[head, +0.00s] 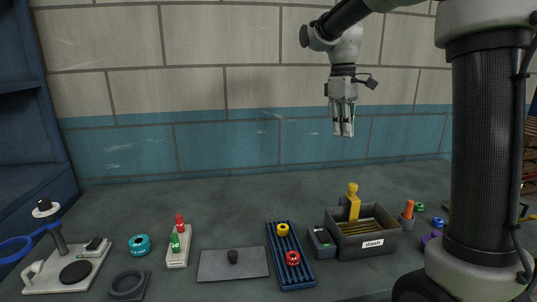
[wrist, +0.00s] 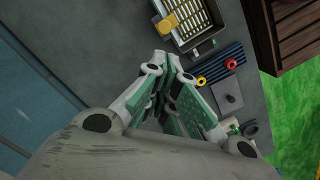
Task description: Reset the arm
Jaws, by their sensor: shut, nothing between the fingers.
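My gripper (head: 343,134) hangs high above the grey worktop, in front of the tiled wall, pointing down. Its fingers are shut and nothing is between them. In the wrist view my gripper (wrist: 168,72) shows its green-faced fingers close together at the tips. It is well clear of everything on the worktop, and touches nothing.
On the grey worktop (head: 200,205) stand a wash bin (head: 366,245) with a yellow-handled tool (head: 353,203), a blue ribbed rack (head: 291,270) with yellow and red rings, a grey plate (head: 215,265), a teal ring (head: 139,245) and a white stand (head: 65,277) at left.

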